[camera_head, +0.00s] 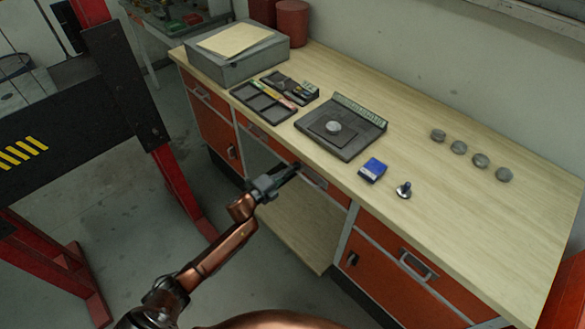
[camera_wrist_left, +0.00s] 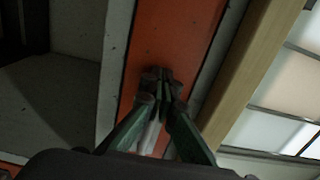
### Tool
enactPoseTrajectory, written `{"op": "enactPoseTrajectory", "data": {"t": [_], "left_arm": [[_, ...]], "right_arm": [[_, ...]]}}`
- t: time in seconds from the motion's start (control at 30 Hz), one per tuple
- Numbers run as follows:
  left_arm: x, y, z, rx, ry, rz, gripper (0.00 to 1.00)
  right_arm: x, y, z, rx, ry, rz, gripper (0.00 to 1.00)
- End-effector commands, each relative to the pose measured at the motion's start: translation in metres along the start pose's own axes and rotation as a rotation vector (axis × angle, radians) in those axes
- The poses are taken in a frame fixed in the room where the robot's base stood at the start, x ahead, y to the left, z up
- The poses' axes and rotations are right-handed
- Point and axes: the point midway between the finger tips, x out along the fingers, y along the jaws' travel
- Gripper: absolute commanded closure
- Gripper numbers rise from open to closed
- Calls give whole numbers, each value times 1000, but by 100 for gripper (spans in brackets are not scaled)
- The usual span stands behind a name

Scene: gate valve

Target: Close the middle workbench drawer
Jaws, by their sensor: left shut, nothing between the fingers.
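The middle workbench drawer (camera_head: 337,192) has an orange front with a grey handle (camera_head: 314,178), just under the front edge of the wooden bench top (camera_head: 420,215). Its front looks close to the bench edge; I cannot tell whether a small gap is left. My left gripper (camera_head: 291,172) is shut and empty, with its tips at the drawer front beside the handle. In the left wrist view, the shut fingertips (camera_wrist_left: 160,80) lie over the orange drawer front (camera_wrist_left: 178,45); whether they touch it is unclear. My right gripper is not in view.
Below the drawer is an open bay with a wooden shelf (camera_head: 300,230). Orange cabinets with handles (camera_head: 418,262) flank it. A grey box (camera_head: 237,55), trays (camera_head: 263,101), a dark plate (camera_head: 350,140), a blue box (camera_head: 372,169) and several discs sit on top. A red-black lift post (camera_head: 125,90) stands left.

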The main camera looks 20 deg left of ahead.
Motion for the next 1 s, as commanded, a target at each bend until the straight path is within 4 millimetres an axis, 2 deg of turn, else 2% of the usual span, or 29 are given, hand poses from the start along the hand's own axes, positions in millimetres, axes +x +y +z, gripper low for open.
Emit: {"op": "enactPoseTrajectory", "data": {"t": [0.2,0.43,0.6,0.8,1.0], "left_arm": [[-24,0,-2,0,12,4,100],[-83,2,2,-1,3,6,100],[-111,2,4,0,1,4,100],[-124,2,3,0,3,4,100],[-124,2,3,-1,4,4,100]], "right_arm": [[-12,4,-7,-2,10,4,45],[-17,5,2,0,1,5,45],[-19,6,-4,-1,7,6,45],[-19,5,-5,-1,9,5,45],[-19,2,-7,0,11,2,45]]}}
